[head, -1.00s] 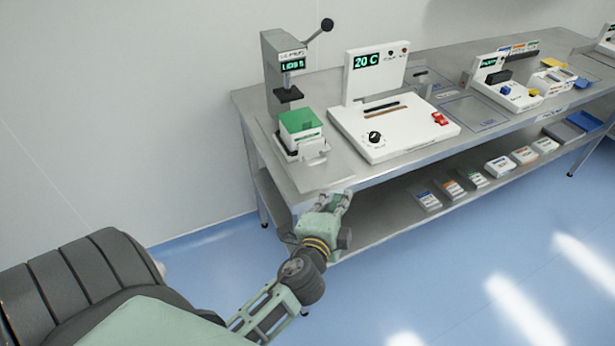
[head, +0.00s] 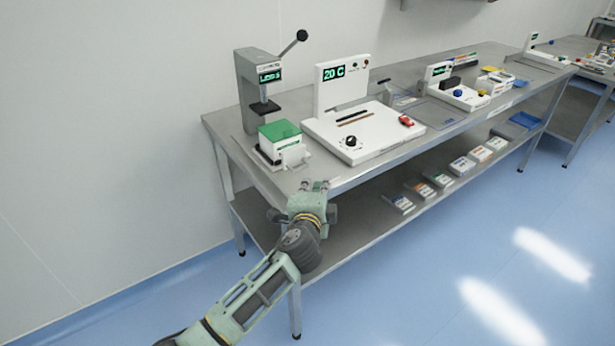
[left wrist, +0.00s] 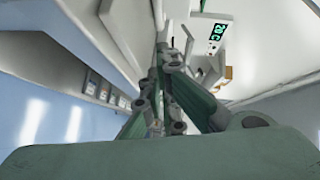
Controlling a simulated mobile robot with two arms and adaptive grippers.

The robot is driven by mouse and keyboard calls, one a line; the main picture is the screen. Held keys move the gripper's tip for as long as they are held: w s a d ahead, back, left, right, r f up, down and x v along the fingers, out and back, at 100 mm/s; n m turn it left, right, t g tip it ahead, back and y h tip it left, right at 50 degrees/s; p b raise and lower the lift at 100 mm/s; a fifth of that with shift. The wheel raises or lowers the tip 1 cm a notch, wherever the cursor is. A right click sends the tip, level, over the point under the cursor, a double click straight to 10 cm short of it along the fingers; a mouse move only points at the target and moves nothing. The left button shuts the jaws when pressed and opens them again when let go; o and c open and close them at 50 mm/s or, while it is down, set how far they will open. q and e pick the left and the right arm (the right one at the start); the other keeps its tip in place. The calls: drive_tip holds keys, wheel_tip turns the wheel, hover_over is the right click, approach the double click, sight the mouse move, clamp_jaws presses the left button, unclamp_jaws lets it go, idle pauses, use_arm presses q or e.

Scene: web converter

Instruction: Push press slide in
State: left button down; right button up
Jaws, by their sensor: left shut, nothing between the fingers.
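The grey press (head: 248,80) with a black-knobbed lever and a green display stands at the left end of the steel table. Its slide (head: 293,157), with a white front plate, sticks out in front of the press. A white box with a green top (head: 280,131) sits on the slide, in front of the press column rather than under the dark ram pad. My left gripper (head: 316,186) is shut and empty at the table's front edge, just in front of and right of the slide, apart from it. The left wrist view shows its fingers (left wrist: 165,58) together. My right gripper is not in view.
A white heater unit (head: 365,141) reading 20 C stands right of the press, close to my gripper. More devices line the table (head: 240,178) further right. Several small boxes sit on the lower shelf (head: 350,222). The blue floor in front is clear.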

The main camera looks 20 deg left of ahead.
sight(301, 167)
use_arm(q)
drive_tip(key=w+a, duration=0.1)
drive_tip(key=w, duration=0.1)
drive_tip(key=w+a+f, duration=0.1)
drive_tip(key=w, duration=0.1)
drive_tip(key=shift+a+p, duration=0.3)
drive_tip(key=shift+w+a+f, duration=0.15)
drive_tip(key=shift+w+a, duration=0.1)
drive_tip(key=shift+a, duration=0.25)
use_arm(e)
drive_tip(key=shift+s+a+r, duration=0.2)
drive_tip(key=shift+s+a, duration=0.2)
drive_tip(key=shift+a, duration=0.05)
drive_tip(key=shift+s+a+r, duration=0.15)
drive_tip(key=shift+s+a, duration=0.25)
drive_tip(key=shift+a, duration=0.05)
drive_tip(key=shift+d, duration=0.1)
use_arm(q)
drive_tip(key=shift+w+a, duration=0.25)
drive_tip(key=w+a, duration=0.1)
drive_tip(key=w+a+b, duration=0.1)
drive_tip(key=a, duration=0.1)
drive_tip(key=shift+w, duration=0.25)
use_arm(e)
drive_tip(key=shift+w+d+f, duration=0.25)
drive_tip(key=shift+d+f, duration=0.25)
use_arm(q)
drive_tip(key=shift+s, duration=0.1)
